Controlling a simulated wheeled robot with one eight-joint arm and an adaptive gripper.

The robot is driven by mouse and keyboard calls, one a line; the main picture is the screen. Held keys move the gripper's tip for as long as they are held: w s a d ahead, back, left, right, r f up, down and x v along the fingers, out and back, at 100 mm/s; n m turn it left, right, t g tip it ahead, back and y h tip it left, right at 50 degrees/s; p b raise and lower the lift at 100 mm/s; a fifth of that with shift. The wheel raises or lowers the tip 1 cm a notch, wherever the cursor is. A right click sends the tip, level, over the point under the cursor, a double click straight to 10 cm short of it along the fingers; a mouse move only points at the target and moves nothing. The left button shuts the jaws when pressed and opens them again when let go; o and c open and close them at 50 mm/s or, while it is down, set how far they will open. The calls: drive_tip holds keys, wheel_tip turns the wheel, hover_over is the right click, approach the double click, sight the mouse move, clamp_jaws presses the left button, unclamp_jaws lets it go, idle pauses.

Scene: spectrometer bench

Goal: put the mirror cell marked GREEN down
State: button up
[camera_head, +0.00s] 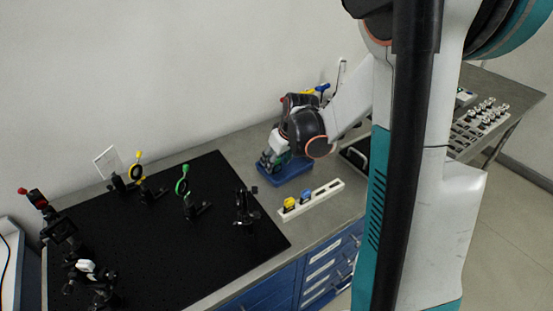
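My gripper (269,163) points down over a blue tray (298,171) on the grey bench, just right of the black breadboard. Its fingers are small and dark here, and I cannot tell whether they are open or shut. A small patch of green (286,157) shows at the gripper; it may be the GREEN mirror cell, but the gripper hides most of it. A white rack (325,195) in front of the tray holds a yellow-marked cell (289,204) and a blue-marked cell (306,196). Its slots toward the right look empty.
The black breadboard (165,245) carries a green ring mount (183,187), a yellow ring mount (137,170), a dark empty-looking mount (245,208) and several other optics. Blue and yellow handled items stand behind my arm. Blue drawers (320,275) lie below the bench edge.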

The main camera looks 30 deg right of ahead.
drive_tip(key=p+v, duration=0.3)
drive_tip(key=v, duration=0.9)
drive_tip(key=shift+p, duration=0.3)
